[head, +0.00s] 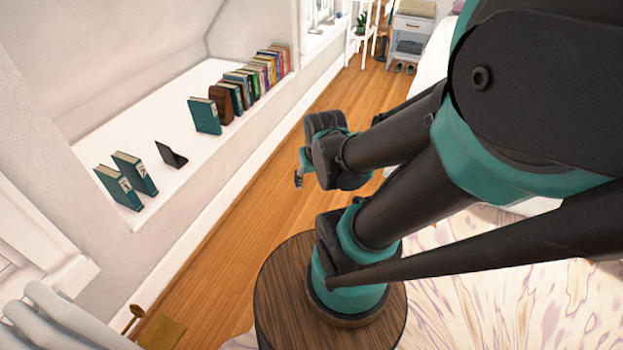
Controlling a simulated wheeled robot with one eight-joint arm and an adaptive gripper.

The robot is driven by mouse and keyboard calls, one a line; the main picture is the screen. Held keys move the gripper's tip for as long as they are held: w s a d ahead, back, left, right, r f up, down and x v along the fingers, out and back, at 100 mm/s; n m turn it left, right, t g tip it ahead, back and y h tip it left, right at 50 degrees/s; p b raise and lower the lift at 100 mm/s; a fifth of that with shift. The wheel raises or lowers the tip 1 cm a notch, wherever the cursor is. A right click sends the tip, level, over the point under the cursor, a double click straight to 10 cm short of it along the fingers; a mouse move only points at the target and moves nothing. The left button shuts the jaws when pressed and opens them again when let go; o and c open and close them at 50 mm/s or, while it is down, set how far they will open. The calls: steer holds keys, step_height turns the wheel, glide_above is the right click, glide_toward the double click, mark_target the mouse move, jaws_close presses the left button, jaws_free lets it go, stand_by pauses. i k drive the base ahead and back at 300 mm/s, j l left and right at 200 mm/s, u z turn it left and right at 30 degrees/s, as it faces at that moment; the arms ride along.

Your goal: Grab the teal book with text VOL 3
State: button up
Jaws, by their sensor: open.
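Three teal books stand on the white ledge at the left. One teal book (118,188) is nearest, with a second teal book (135,173) just beside it. The third teal book (204,115) stands farther back, near the row of books. Pale labels show on the spines of the nearer two, but the text is too small to read, so I cannot tell which is VOL 3. My gripper (299,177) is open and mostly hidden behind my wrist. It is over the wooden floor, right of the ledge and apart from all the books.
A small black stand (171,155) sits on the ledge between the teal books. A brown bookend (221,105) and a row of coloured books (262,72) stand at the far end. The ledge (150,125) is otherwise bare. A grey chair back (75,320) is at lower left.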

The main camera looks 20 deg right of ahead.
mark_target(205, 119)
steer(key=i+l, duration=0.15)
steer(key=i, duration=0.4)
steer(key=i+l, duration=0.15)
steer(key=i, duration=0.45)
steer(key=i+l, duration=0.2)
steer(key=i, duration=0.35)
steer(key=i+l, duration=0.15)
steer(key=i, duration=0.45)
